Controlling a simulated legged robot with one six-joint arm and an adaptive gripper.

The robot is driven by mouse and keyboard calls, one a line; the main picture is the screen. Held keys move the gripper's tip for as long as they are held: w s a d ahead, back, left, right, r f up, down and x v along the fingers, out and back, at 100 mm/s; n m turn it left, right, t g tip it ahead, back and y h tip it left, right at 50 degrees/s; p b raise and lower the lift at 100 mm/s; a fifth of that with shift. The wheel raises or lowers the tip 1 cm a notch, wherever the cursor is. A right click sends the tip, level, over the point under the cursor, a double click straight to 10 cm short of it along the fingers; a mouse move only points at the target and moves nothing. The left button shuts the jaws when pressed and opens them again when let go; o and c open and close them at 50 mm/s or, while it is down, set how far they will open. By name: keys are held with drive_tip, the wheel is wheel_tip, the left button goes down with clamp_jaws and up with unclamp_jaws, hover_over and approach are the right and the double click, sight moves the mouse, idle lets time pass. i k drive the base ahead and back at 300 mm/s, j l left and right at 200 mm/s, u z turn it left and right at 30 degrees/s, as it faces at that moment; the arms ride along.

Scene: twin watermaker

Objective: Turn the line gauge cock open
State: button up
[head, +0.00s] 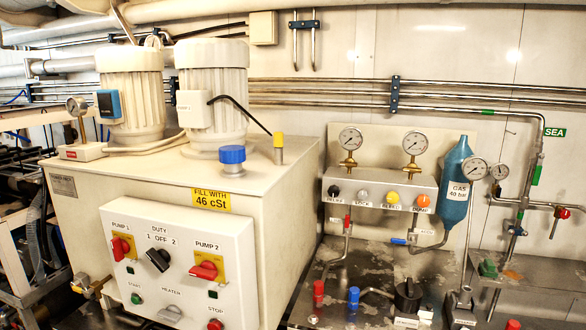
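No part of my gripper shows in the head view. I cannot read any label naming the line gauge cock. Several small cocks are in view. One has a red handle (564,212) on the pipe at the far right, below the green SEA sign. One has a red handle (347,223) below the left of the grey gauge panel (380,187). One has a blue handle (399,241) below the panel's middle. Two round gauges stand on the panel, a left one (350,139) and a right one (415,143). Two more gauges, one larger (475,168) and one smaller (499,172), stand to the right.
A cream tank with a control box (185,262) fills the left. A blue gas bottle (456,185) stands right of the panel. Red (318,292), blue (353,298) and black (408,295) fittings rise from the worn bench. Pipes (450,88) run along the wall.

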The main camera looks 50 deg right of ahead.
sight(349, 162)
drive_tip(key=z, duration=2.05)
